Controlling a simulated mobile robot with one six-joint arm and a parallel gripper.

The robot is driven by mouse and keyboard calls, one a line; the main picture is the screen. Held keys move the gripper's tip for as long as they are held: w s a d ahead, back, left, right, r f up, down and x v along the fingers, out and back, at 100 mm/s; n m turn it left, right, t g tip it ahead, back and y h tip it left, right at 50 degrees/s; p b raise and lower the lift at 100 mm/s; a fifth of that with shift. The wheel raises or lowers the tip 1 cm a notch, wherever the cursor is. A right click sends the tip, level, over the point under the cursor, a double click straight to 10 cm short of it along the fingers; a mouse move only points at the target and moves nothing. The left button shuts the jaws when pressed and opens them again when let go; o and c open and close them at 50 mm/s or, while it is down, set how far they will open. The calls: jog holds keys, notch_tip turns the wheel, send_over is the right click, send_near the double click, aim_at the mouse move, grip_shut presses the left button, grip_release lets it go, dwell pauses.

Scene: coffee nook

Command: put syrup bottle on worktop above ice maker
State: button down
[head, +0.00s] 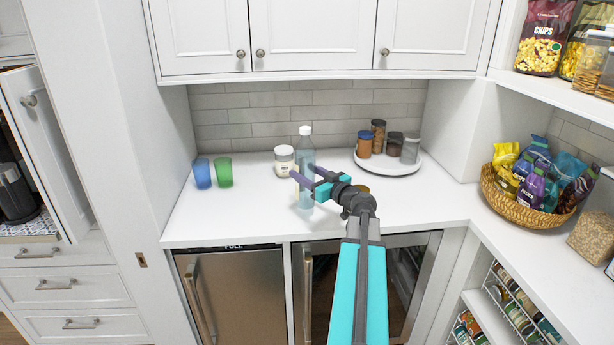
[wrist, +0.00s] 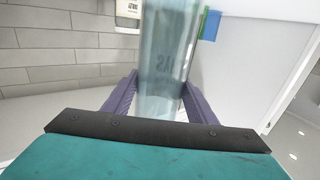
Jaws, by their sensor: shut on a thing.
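The syrup bottle (head: 306,160) is tall, clear and pale blue with a whitish cap. It stands upright over the white worktop (head: 240,222), near its front edge; I cannot tell whether its base touches. My gripper (head: 308,180) is shut on its middle, with one finger on each side. In the wrist view the bottle (wrist: 165,60) fills the space between the purple fingers. The ice maker (head: 235,295) is the steel-fronted appliance under the worktop at the left, marked FULL along its top.
A blue cup (head: 202,173) and a green cup (head: 223,172) stand to the left. A white-labelled jar (head: 284,161) is just behind the bottle. A round tray (head: 400,167) with several jars is at the right. The worktop's front left is clear. Cabinets (head: 310,38) hang above.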

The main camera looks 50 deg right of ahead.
jog(key=w+d, duration=0.2)
jog(key=w, duration=0.1)
jog(key=shift+d, duration=0.35)
jog(key=shift+f+p, duration=0.15)
jog(key=shift+p, duration=0.15)
jog(key=shift+f, duration=1.65)
jog(key=shift+p, duration=0.3)
jog(key=c, duration=0.7)
grip_release()
jog(key=shift+f, duration=0.2)
jog(key=shift+c, duration=0.2)
